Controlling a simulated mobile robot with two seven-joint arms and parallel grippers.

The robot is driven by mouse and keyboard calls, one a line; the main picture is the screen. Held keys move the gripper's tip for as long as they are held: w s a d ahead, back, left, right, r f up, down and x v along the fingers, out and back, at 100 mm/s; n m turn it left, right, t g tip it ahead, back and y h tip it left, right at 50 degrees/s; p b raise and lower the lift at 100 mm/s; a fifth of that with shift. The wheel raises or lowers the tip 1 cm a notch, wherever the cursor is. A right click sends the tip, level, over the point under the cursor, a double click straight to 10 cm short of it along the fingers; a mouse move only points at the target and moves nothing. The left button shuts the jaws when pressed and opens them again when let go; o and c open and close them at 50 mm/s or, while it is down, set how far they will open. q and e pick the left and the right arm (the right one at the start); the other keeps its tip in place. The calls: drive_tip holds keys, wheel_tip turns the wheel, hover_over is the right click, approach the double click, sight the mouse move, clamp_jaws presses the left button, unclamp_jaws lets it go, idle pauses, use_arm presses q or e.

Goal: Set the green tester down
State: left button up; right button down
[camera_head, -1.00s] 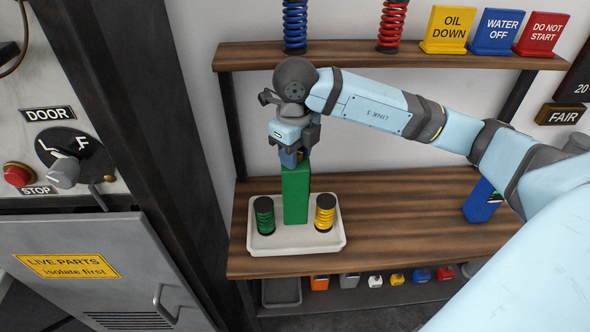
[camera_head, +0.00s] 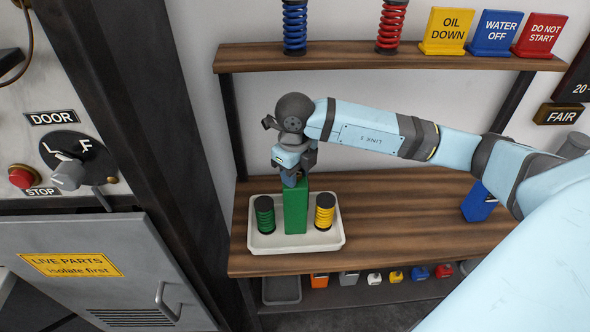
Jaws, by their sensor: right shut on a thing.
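The green tester (camera_head: 295,211) is an upright green block in the head view, over the white tray (camera_head: 262,242) on the wooden bench. My right gripper (camera_head: 293,180) is above it, shut on its top end. The tester stands between a green spring (camera_head: 265,214) and a yellow spring (camera_head: 325,212). Its lower end is at the tray floor or very close to it; I cannot tell whether it touches. My left gripper is not in view.
The bench (camera_head: 400,225) is clear right of the tray, up to a blue block (camera_head: 478,203) partly behind my right arm. A shelf (camera_head: 400,57) above holds a blue spring (camera_head: 295,25), a red spring (camera_head: 391,27) and signs. A grey cabinet (camera_head: 110,270) stands at left.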

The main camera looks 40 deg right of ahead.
drive_tip(key=shift+w, duration=0.1)
drive_tip(key=shift+f, duration=0.15)
drive_tip(key=c, duration=0.8)
unclamp_jaws()
drive_tip(key=shift+o, duration=0.2)
